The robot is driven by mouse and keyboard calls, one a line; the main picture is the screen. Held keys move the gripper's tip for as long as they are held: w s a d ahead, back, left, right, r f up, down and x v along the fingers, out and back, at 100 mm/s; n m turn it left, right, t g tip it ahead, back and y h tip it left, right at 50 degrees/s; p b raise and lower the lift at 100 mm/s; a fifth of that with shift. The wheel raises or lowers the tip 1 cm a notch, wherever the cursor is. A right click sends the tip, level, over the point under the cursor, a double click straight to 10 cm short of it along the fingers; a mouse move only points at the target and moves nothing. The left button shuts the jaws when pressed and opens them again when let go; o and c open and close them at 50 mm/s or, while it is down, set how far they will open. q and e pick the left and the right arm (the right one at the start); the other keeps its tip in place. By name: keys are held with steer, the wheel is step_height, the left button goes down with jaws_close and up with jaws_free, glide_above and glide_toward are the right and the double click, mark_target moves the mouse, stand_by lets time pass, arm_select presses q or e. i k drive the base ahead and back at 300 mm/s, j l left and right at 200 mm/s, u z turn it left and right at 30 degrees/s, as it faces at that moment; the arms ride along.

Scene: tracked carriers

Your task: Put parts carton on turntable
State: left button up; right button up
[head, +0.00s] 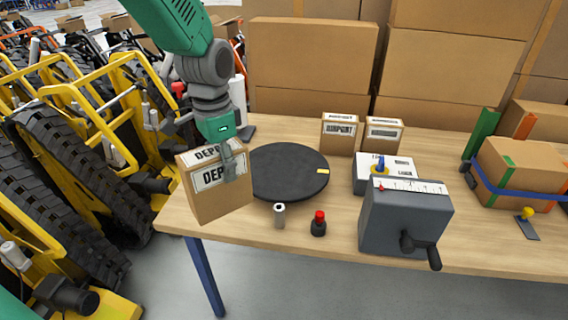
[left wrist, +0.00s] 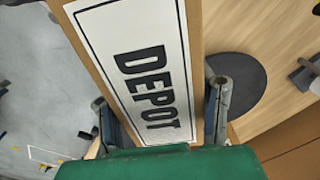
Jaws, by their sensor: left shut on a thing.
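My left gripper (head: 233,166) is shut on a brown carton labelled DEPOT (head: 213,203), gripping it near its top. The carton is slightly tilted at the left front edge of the table, left of the turntable. In the left wrist view the DEPOT carton (left wrist: 152,70) sits between the two fingers. The turntable (head: 290,172) is a flat black disc with a yellow mark on its right rim; its top is bare. The carton and gripper overlap its left edge in the head view; the turntable also shows in the left wrist view (left wrist: 247,82). My right gripper is not in view.
On the wooden table (head: 300,235) stand a small grey cylinder (head: 279,215), a red-topped knob (head: 318,223) and a grey crank box (head: 405,220). Two small labelled cartons (head: 340,135) stand behind. A strapped box (head: 525,170) is at right. Yellow tracked carriers (head: 75,150) stand at left.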

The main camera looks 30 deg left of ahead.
mark_target(284, 167)
steer(key=i, duration=1)
